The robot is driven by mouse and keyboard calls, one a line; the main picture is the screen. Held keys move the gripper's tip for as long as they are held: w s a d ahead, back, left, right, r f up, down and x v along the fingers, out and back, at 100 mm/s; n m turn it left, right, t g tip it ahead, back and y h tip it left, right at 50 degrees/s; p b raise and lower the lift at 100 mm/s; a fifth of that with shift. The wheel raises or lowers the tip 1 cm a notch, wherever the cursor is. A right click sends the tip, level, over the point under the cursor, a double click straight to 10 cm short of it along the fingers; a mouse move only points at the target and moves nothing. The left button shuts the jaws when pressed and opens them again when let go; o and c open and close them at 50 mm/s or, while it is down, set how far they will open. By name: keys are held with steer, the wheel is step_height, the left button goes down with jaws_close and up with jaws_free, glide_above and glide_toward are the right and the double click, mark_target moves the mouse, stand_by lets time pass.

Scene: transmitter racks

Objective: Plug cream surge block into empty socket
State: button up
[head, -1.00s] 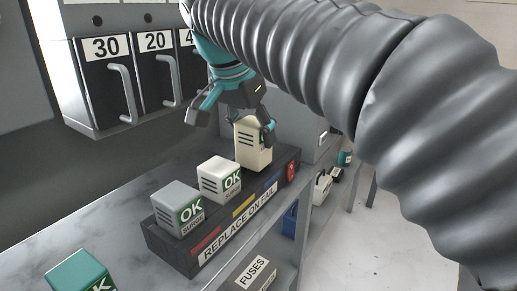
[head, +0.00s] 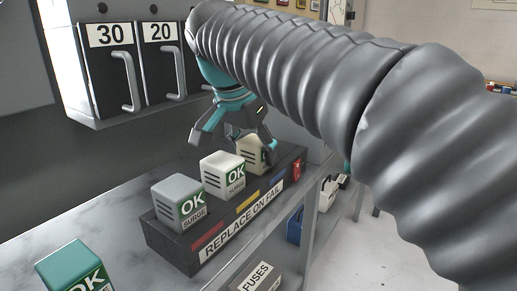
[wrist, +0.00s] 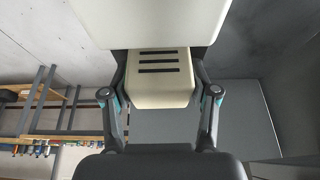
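The cream surge block (head: 251,157) is at the right end of the dark "REPLACE ON FAIL" rack (head: 165,242), in line with a white block and low, at about its height. The white block hides its base, so I cannot tell whether it is fully seated. My gripper (head: 237,142) comes down over it from above. In the wrist view, the cream block's slotted face (wrist: 159,88) lies between my two fingers (wrist: 159,72), which close in against its sides. The fingertips are partly hidden behind a large pale block (wrist: 145,20) nearer the camera.
A white block (head: 222,175) and a grey block (head: 178,202), both marked OK, stand in the rack left of the cream block. A teal block (head: 72,272) lies at the front left. Black switch panels (head: 112,75) rise behind. A red piece (head: 297,170) marks the rack's right end.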

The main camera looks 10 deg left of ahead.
steer(key=shift+o, duration=1.3)
steer(key=p+v, duration=0.3)
steer(key=v, duration=0.9)
steer(key=shift+r, duration=0.2)
steer(key=d+f+n+y, duration=0.1)
steer(key=d+f+n, duration=0.1)
steer(key=d+f, duration=0.5)
steer(key=d+f+n, duration=0.1)
steer(key=d+f, duration=0.2)
steer(key=d, duration=0.8)
steer(key=s+d+f, duration=0.3)
steer(key=f, duration=0.3)
steer(key=s+d+f+n+t, duration=0.1)
steer(key=s+d+f, duration=0.3)
steer(key=f, duration=0.2)
steer(key=s+d+f, duration=0.4)
steer(key=f, duration=0.3)
steer(key=shift+d+n+y, duration=0.15)
steer(key=shift+n+y, duration=0.15)
steer(key=shift+y, duration=0.1)
